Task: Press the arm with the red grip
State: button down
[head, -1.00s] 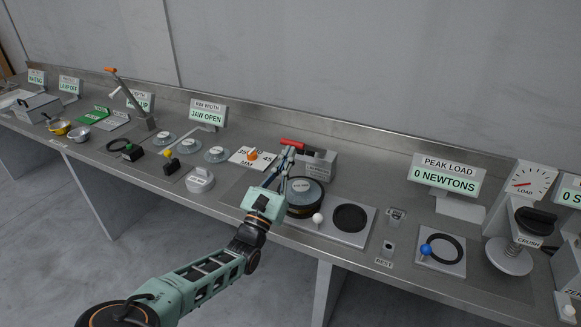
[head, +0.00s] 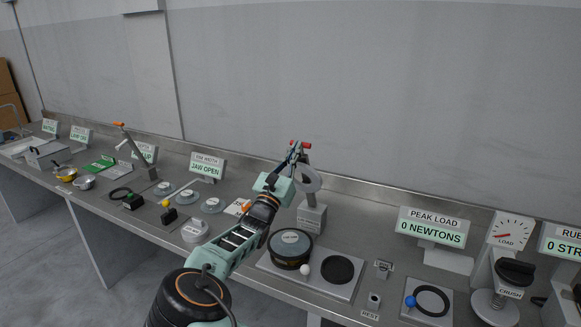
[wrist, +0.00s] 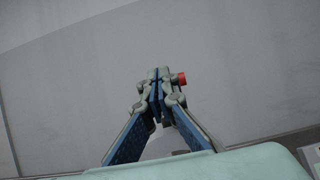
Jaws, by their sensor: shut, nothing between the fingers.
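The red grip (head: 307,145) is at the top of a grey press arm (head: 309,178), which stands raised above its block-like base (head: 311,216). My gripper (head: 297,152) is shut and empty, its fingertips at the grip and overlapping it in the head view. Red shows on both sides of the fingers there. In the wrist view my fingers (wrist: 158,82) meet at the tips, and the red end of the grip (wrist: 182,78) shows just right of them. I cannot tell whether they touch. The fingers hide the middle of the grip.
A round black-and-grey piece (head: 290,247) sits on a plate (head: 322,288) with a white knob (head: 304,269) and a dark round spot. A "PEAK LOAD 0 NEWTONS" sign (head: 433,226) stands right. Small fixtures line the bench to the left. The wall is behind.

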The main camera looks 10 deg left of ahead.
jog(key=shift+x, duration=1.2)
